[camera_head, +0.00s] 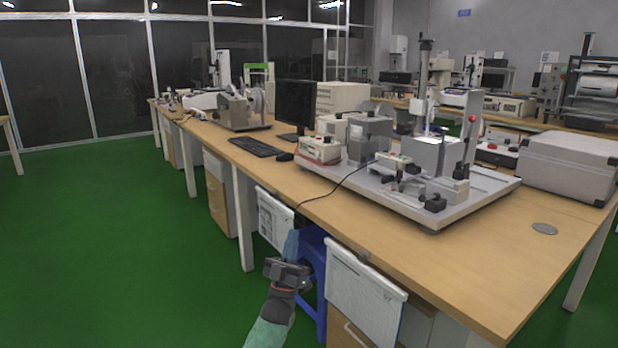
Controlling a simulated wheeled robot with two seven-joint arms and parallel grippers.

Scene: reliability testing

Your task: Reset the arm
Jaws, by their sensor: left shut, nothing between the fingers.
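My left gripper (291,243) is at the bottom centre of the head view, in front of the wooden table (462,276) and below the level of its top. It is shut, with nothing between its fingers. It points away from me and stands in front of a blue stool (312,262) under the table's edge. I cannot tell how far it is from the stool. My left arm comes up from the bottom edge. My right gripper is not in view.
A test machine (420,160) on a grey base plate stands on the table, with a grey case (568,165) to its right. A monitor (295,105) and keyboard (256,147) are further back. Hanging papers (362,295) line the table's front. The green floor (110,240) at left is clear.

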